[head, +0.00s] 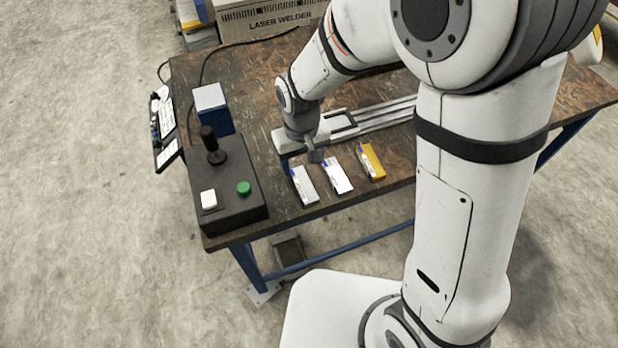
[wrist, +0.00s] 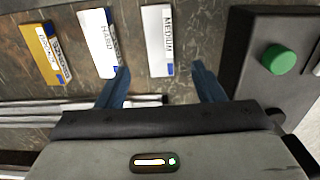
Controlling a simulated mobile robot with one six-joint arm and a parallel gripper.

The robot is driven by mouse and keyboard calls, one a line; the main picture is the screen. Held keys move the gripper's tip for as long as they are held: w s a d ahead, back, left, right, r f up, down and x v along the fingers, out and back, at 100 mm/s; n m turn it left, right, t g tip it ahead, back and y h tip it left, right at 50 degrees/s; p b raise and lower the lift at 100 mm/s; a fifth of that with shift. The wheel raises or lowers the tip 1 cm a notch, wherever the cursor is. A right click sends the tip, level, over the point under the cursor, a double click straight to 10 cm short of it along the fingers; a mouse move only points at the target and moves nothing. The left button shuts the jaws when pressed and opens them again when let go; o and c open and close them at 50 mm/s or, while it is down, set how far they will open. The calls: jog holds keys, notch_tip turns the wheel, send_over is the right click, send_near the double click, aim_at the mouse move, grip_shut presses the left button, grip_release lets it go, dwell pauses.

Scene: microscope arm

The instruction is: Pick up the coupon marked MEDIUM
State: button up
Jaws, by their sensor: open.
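The MEDIUM coupon (wrist: 157,38) is a white block with a blue end, lying on the table. In the wrist view it lies beyond and roughly between my gripper's two blue fingers (wrist: 160,70), apart from them. In the head view it is the leftmost coupon (head: 305,188), nearest the control box. My gripper (head: 315,156) is open and empty, just behind the coupons in the head view. The white HARD coupon (wrist: 97,38) lies beside it, near one fingertip; it is the middle one in the head view (head: 337,177). A yellow coupon (wrist: 43,52) is outermost, and shows in the head view (head: 372,162).
A dark control box (head: 230,198) with a green button (head: 243,188) and a joystick (head: 212,145) stands left of the coupons. A blue-and-white block (head: 213,108) stands behind it. A metal rail (head: 375,118) lies behind the coupons. The table's front edge is close to them.

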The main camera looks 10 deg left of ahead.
aim_at(304, 183)
jog(key=shift+s+d+f+p, duration=0.1)
jog(key=shift+f+p, duration=0.1)
jog(key=shift+f, duration=1.8)
jog(key=shift+d+f+p, duration=0.1)
jog(key=shift+f+p, duration=0.1)
jog(key=shift+f, duration=1.8)
jog(key=shift+c, duration=0.4)
jog(key=shift+a, duration=0.1)
jog(key=c, duration=1.2)
